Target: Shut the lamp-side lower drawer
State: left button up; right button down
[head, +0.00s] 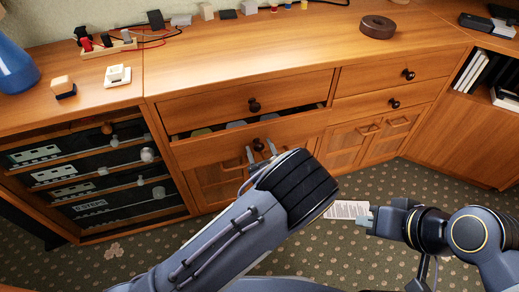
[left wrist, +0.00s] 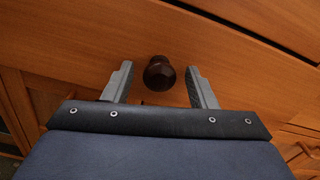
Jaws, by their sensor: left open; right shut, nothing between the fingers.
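The lower drawer (head: 205,151) on the side of the blue lamp-like object (head: 14,68) stands partly open, with pale items showing inside. Its dark round knob (head: 258,145) also shows in the left wrist view (left wrist: 159,73), in front of the wooden drawer face (left wrist: 80,40). My left gripper (head: 262,155) is open at the drawer front. In the left wrist view its two fingers (left wrist: 160,85) stand either side of the knob, with gaps showing; I cannot tell how deep the knob sits between them. My right gripper (head: 364,218) is shut and empty, above the carpet, away from the drawers.
The upper left drawer (head: 215,104) and the two right drawers (head: 365,75) look shut. A media shelf (head: 85,172) stands at the left. A brown roll (head: 377,27) and small items sit on the cabinet top.

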aim_at(257, 140)
pick_arm(q)
jog(key=shift+w+a, duration=0.1)
jog(key=shift+w, duration=0.25)
grip_shut()
jog(key=shift+b+x, duration=0.3)
jog(key=shift+x, duration=1.55)
grip_release()
jog(key=shift+s, duration=0.15)
jog(key=p+v, duration=0.1)
jog(key=v, duration=0.6)
jog(key=shift+s+p, duration=0.3)
jog(key=shift+p, duration=0.1)
